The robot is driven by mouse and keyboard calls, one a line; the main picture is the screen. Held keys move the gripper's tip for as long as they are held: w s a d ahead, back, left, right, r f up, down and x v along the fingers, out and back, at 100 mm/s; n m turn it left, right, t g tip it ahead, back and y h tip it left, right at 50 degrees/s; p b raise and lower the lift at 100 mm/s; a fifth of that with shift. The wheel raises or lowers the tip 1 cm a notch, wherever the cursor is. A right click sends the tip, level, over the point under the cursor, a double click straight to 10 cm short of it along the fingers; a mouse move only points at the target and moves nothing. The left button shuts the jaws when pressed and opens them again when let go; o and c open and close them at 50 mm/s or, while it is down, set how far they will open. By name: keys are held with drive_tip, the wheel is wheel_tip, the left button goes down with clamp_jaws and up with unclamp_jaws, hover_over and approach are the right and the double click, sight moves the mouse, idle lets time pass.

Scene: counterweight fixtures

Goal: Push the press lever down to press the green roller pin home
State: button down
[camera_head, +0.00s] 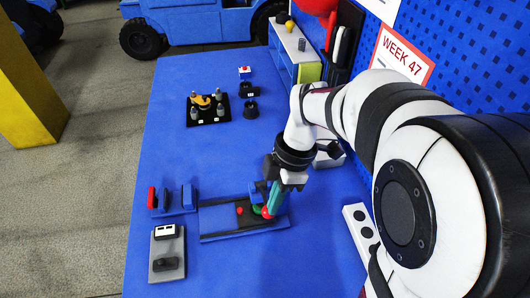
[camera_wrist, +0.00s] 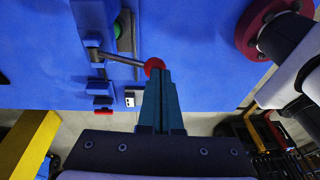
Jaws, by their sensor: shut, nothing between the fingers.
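The press lever shows in the wrist view as a thin grey rod (camera_wrist: 122,58) running from a blue bracket (camera_wrist: 92,48) to a red ball knob (camera_wrist: 153,65). In the head view the red knob (camera_head: 266,213) is at the right end of the blue press fixture (camera_head: 240,234). My gripper (camera_wrist: 159,74) is shut and empty, its teal fingertips at the knob. I cannot tell whether they touch it. It also shows in the head view (camera_head: 270,208), pointing down. The green roller pin (camera_head: 257,209) is beside the knob, partly hidden; in the wrist view its green end (camera_wrist: 117,30) shows.
A blue stand with upright plates (camera_head: 172,200) and a grey plate with a black part (camera_head: 167,264) lie left of the fixture. A black tray with pegs (camera_head: 207,120) and dark cylinders (camera_head: 250,110) stand farther back. A white socket strip (camera_head: 351,212) is right. The middle of the blue table is clear.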

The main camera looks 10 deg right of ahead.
wheel_tip(320, 180, down, 6)
drive_tip(key=s, duration=0.2)
drive_tip(key=shift+s+r, duration=0.2)
drive_tip(key=shift+s, duration=0.2)
drive_tip(key=shift+f, duration=0.15)
idle(0.4)
drive_tip(key=s+v, duration=0.2)
drive_tip(key=v, duration=1.2)
drive_tip(key=shift+s, duration=0.2)
